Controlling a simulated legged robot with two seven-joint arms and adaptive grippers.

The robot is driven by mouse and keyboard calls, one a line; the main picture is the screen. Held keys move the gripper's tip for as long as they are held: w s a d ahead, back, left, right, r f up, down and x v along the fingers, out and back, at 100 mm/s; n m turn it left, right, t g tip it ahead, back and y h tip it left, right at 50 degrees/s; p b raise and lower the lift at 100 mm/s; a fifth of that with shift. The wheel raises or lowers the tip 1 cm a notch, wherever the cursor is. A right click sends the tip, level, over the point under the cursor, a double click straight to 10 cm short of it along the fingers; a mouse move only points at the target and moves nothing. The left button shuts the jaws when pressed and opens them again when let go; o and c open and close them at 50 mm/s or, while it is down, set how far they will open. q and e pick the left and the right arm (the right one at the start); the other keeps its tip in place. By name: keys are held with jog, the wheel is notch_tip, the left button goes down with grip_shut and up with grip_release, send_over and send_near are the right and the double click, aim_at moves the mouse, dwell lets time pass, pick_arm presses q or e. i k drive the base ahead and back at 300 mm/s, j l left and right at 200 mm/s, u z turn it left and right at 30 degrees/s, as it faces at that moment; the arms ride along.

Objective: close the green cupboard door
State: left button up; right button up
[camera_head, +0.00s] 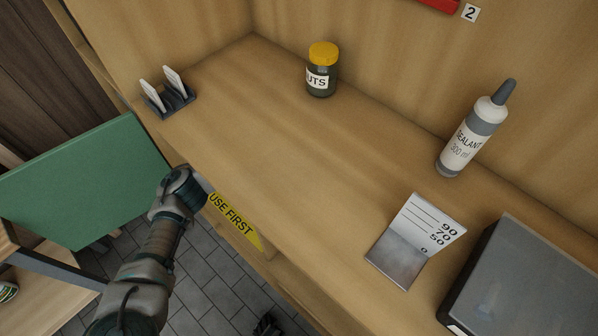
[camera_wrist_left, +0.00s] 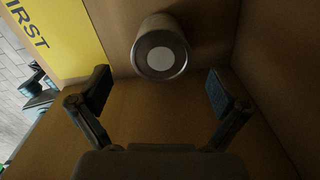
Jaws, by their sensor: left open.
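The green cupboard door (camera_head: 85,185) stands swung open at the left of the head view, below the bench top. My left arm reaches past its right edge. My left gripper (camera_head: 198,188) is at the bench's front edge, its fingertips partly hidden there. In the left wrist view the left gripper (camera_wrist_left: 160,95) is open and empty, inside a brown wooden space. A grey metal cylinder with a pale round end (camera_wrist_left: 160,55) is ahead of and between the fingers, apart from them. The door does not clearly show in the wrist view. My right gripper is not in view.
A yellow USE FIRST label (camera_head: 235,222) is on the bench's front edge. The wooden top (camera_head: 290,150) holds a card rack (camera_head: 170,98), nuts jar (camera_head: 321,72), sealant bottle (camera_head: 468,140), scale plate (camera_head: 412,240) and grey box (camera_head: 530,285). Its middle is clear.

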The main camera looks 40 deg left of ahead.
aim_at(80, 191)
jog(key=k+j, duration=0.15)
jog(key=k, duration=0.6)
jog(key=k+j, duration=0.15)
jog(key=k, duration=0.6)
